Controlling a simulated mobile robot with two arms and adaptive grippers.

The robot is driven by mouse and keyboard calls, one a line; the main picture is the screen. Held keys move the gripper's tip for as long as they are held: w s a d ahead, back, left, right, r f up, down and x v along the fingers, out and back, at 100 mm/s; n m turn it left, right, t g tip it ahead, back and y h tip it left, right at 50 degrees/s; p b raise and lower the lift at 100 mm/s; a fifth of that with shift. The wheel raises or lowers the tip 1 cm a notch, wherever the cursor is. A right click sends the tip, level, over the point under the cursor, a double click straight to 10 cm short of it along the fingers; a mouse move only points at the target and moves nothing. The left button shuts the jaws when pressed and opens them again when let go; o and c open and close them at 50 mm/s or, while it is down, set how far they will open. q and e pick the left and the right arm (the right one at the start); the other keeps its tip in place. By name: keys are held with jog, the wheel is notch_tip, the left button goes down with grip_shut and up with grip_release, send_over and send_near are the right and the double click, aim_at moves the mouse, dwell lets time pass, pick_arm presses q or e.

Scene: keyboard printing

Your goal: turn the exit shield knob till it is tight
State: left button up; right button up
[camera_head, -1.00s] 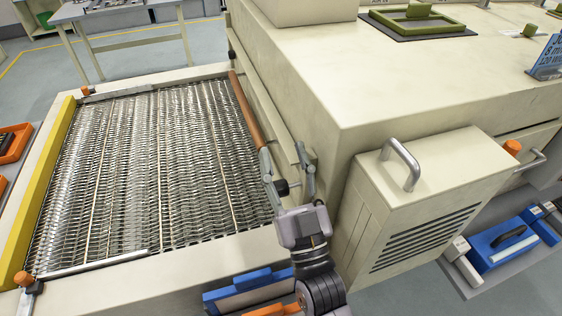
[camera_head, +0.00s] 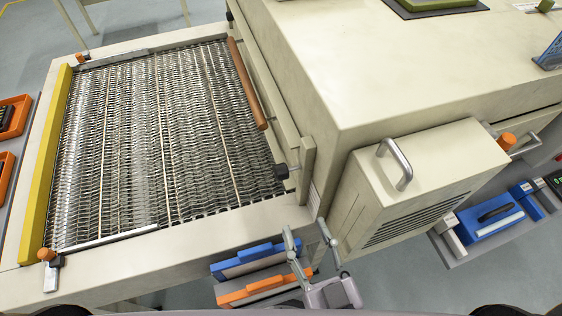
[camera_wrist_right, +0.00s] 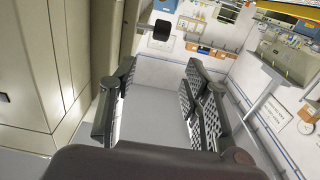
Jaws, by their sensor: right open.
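The black knob (camera_head: 281,171) sticks out to the left of a short cream post (camera_head: 303,165) at the front corner of the machine's belt opening. In the right wrist view a black knob (camera_wrist_right: 163,30) shows beyond the fingertips, near the top. My right gripper (camera_head: 306,232) is open and empty, in front of and below the knob, clear of it. Its two fingers (camera_wrist_right: 160,75) stand apart in the wrist view with nothing between them. I cannot tell from the picture how tight the knob is. My left gripper is not in view.
The metal mesh belt (camera_head: 150,140) lies left of the cream machine (camera_head: 400,60). A brown bar (camera_head: 247,82) runs along the opening. A vented box with a handle (camera_head: 395,165) juts out at right. Blue (camera_head: 245,262) and orange (camera_head: 262,288) pieces sit beside my right gripper.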

aim_at(283, 174)
jog(key=p+x, duration=0.3)
jog(key=x, duration=1.2)
jog(key=shift+w, duration=0.1)
jog(key=shift+c, duration=0.5)
grip_shut()
